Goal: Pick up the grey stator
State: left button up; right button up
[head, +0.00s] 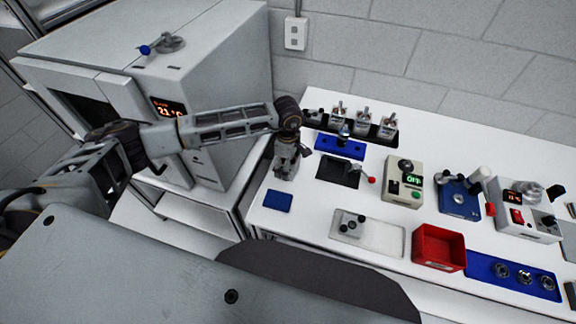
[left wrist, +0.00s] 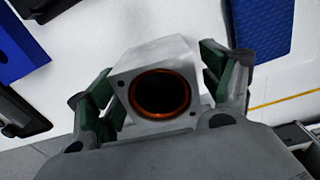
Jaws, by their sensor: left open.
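The grey stator (left wrist: 152,60) is a square metal block with a round bore and a copper ring, seen from above in the left wrist view. My left gripper (left wrist: 158,76) is open around it, with one green-padded finger on each side. The right finger is close to the block; I cannot tell whether either pad touches it. In the head view my left gripper (head: 286,166) points down over the white table near its left end and mostly hides the stator. My right gripper is not in view.
A blue pad (head: 278,201) lies just in front of the gripper. A black rack with several metal parts (head: 362,119), a blue tray (head: 339,147) and a black fixture (head: 338,172) stand to the right. A grey oven (head: 235,80) stands left. A red bin (head: 438,248) is at the front.

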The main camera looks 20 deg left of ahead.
pick_arm(q)
jog(key=shift+f, duration=1.05)
jog(key=shift+c, duration=0.5)
jog(key=c, duration=1.5)
